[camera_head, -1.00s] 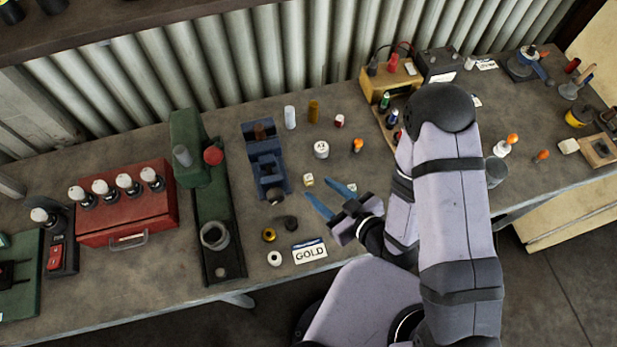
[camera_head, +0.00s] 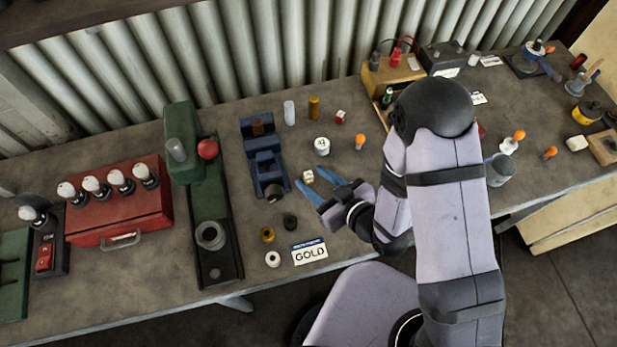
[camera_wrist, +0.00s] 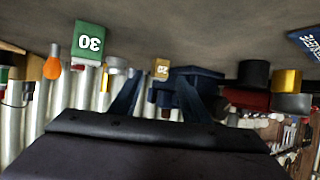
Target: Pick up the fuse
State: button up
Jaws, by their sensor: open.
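A small yellowish fuse (camera_head: 308,177) stands on the bench just in front of the blue vice. In the wrist view it is a tan block (camera_wrist: 161,69) marked 20. My gripper (camera_head: 310,174) is open, with its blue fingers pointing at this fuse. In the wrist view the fuse shows in the gap between the fingertips (camera_wrist: 159,79), apparently a little beyond them, with nothing held. A green block (camera_wrist: 88,43) marked 30, apparently another fuse, is at the left of the wrist view.
The blue vice (camera_head: 263,160) stands behind the fuse.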

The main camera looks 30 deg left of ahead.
aim_at(309, 175)
jog(key=shift+p+x, duration=0.6)
jog(key=shift+x, duration=1)
jog(key=shift+w+r, duration=0.1)
jog(key=c, duration=1.1)
